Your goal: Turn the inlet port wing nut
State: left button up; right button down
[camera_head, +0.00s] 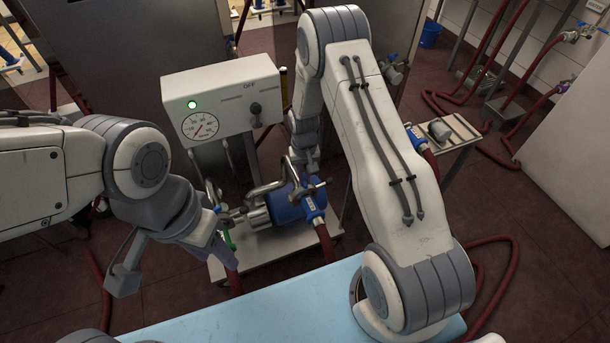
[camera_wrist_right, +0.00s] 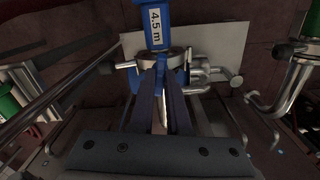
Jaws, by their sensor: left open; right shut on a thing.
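The blue pump (camera_head: 284,207) stands on a wheeled cart, with metal pipes and a blue hose coupling (camera_head: 312,203) at its right end. My right gripper (camera_head: 305,165) reaches down just behind the pump from above, partly hidden by its own arm. My left gripper (camera_head: 222,250) is open, at the left of the pump and pointing down.
A control box (camera_head: 222,98) with a gauge and a lit green lamp stands behind the pump. The cart top (camera_head: 262,262) carries the pump. Red hoses (camera_head: 325,243) run down and across the floor. A light-blue surface (camera_head: 250,305) lies in front. A small side table (camera_head: 452,132) stands right.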

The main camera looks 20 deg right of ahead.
jog(key=n, duration=0.4)
jog(key=shift+r+n, duration=0.1)
jog(key=shift+n, duration=0.2)
jog(key=n, duration=0.5)
jog(key=shift+p, duration=0.35)
jog(key=n, duration=0.5)
jog(key=shift+n, duration=0.4)
jog(key=shift+n+p, duration=0.45)
jog(key=shift+n, duration=1.85)
jog(key=c, duration=0.9)
grip_release()
